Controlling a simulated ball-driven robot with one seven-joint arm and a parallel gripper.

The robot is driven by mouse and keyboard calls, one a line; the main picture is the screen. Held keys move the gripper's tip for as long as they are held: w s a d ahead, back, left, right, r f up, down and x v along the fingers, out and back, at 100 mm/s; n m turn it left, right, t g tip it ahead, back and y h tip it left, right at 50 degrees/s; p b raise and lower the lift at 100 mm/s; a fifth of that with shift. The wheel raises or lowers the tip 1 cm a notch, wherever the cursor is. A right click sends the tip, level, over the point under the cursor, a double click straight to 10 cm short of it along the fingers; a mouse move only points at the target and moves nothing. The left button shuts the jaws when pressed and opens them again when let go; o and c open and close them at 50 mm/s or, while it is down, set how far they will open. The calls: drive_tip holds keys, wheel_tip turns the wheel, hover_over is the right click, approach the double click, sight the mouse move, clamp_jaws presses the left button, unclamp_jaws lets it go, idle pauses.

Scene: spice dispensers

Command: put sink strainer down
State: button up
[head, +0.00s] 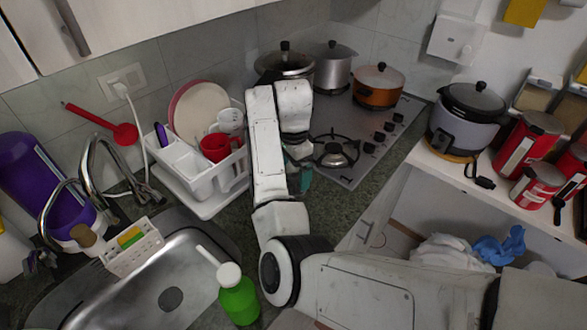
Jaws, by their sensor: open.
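No sink strainer can be made out for certain in the head view. The metal sink (205,262) is at the lower left, with a dark round spot (171,299) at its drain; I cannot tell whether that is a strainer. My arm rises in the middle and bends down over the counter between the dish rack and the stove. My gripper (299,160) is at its end, low over the counter, open and partly hidden by my arm. A teal thing (304,181) shows just below it; I cannot tell what it is or whether they touch.
A white dish rack (205,189) with dishes stands left of my arm. The stove (352,160) with pots is behind right. A curved faucet (92,165) is left. A rice cooker (464,122) is right.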

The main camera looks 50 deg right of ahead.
wheel_tip(320, 180, up, 5)
drive_tip(key=p, duration=0.4)
drive_tip(key=shift+r, duration=1.05)
